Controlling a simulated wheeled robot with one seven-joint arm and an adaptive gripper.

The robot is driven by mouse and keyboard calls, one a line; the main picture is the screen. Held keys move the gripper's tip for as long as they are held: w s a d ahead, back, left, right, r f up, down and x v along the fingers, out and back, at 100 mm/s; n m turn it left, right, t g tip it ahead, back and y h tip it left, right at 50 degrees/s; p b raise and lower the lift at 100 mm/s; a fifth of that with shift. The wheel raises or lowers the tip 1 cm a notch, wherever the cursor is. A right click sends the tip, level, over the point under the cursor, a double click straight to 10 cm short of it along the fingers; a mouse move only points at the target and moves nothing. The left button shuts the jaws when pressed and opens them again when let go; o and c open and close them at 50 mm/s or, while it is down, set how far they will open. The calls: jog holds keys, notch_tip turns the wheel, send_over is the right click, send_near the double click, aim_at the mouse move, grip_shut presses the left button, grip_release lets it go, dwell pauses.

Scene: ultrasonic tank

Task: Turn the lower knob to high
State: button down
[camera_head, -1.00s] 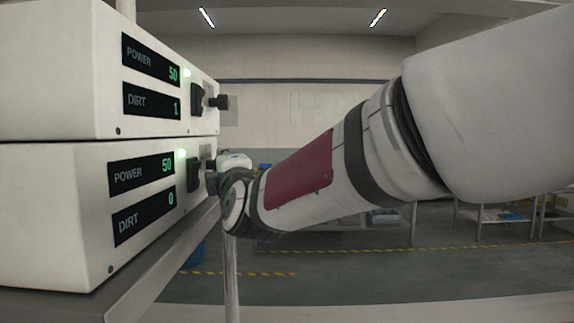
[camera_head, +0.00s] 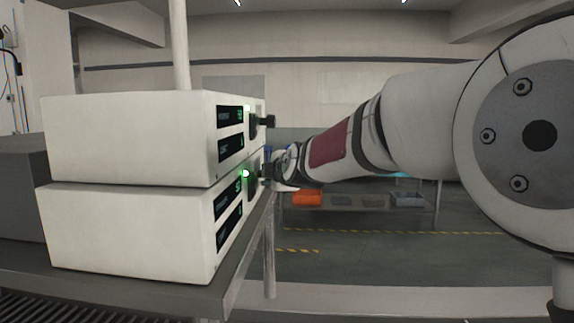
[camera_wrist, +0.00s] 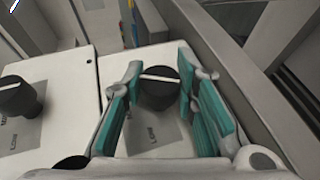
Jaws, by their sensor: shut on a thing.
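Two white control units are stacked, the upper unit (camera_head: 125,138) on the lower unit (camera_head: 130,232). The lower knob (camera_wrist: 158,92) is black and round with a white pointer line, which runs nearly level across the wrist picture. My gripper (camera_wrist: 160,82) is shut on this knob, with a teal pad on either side. In the head view my gripper (camera_head: 274,172) is at the lower unit's front, and the lower knob is mostly hidden. A green light (camera_head: 245,173) glows on the lower unit. Its display digits are too slanted to read surely.
The upper knob (camera_head: 266,120) sticks out just above my gripper; it also shows in the wrist view (camera_wrist: 20,96). The units stand on a grey metal table (camera_head: 130,288). A shelf with an orange bin (camera_head: 306,199) stands behind. The floor to the right is open.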

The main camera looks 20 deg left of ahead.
jog(key=shift+w+g+h, duration=0.1)
jog(key=shift+g+h, duration=0.2)
jog(key=shift+g, duration=0.4)
jog(key=shift+w+f+m+g+h+b, duration=0.15)
jog(key=shift+m+g+h+b, duration=0.15)
jog(key=shift+m+g+b, duration=0.5)
jog(key=g+b, duration=0.1)
jog(key=b, duration=0.2)
jog(key=shift+g+h, duration=0.4)
jog(key=shift+g+b, duration=0.4)
jog(key=shift+b, duration=0.1)
jog(key=shift+s, duration=0.25)
jog(key=c, duration=1.2)
grip_release()
jog(key=shift+c, duration=0.2)
jog(key=shift+r, duration=0.2)
